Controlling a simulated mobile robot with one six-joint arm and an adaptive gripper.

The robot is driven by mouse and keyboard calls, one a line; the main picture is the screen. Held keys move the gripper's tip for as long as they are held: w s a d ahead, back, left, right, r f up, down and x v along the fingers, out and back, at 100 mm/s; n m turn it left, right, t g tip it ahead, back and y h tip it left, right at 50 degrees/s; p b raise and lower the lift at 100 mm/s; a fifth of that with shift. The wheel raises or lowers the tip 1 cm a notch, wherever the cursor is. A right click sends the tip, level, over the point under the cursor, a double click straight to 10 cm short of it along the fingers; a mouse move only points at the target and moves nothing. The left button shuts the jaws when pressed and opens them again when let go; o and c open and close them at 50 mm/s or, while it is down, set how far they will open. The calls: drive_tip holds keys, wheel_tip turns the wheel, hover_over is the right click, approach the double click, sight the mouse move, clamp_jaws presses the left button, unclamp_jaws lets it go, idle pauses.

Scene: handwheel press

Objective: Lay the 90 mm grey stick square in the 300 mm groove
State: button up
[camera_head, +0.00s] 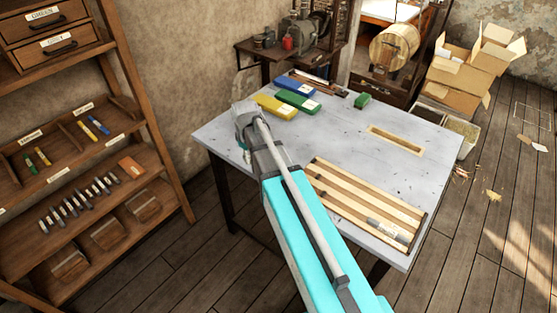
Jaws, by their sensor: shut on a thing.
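The grooved wooden board (352,196) lies on the right front of the grey table, with several long parallel grooves. A small pale grey piece (385,229) lies near the board's right end; I cannot tell whether it is a stick or a label. My cyan arm reaches up from the bottom of the view and ends in a grey joint over the table's left part. The arm covers part of the board's left end. My gripper is not visible, hidden behind or beyond the arm. No 90 mm grey stick can be made out for sure.
The table (335,139) holds yellow (276,107), blue (295,85) and green (298,100) boxes at its back left, and a slot (396,139) at right. A wooden shelf (150,110) at left holds several short sticks. Cartons (468,75) stand at back right.

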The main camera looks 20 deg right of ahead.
drive_tip(key=shift+f+b, duration=0.85)
drive_tip(key=shift+f, duration=0.2)
drive_tip(key=shift+r, duration=0.1)
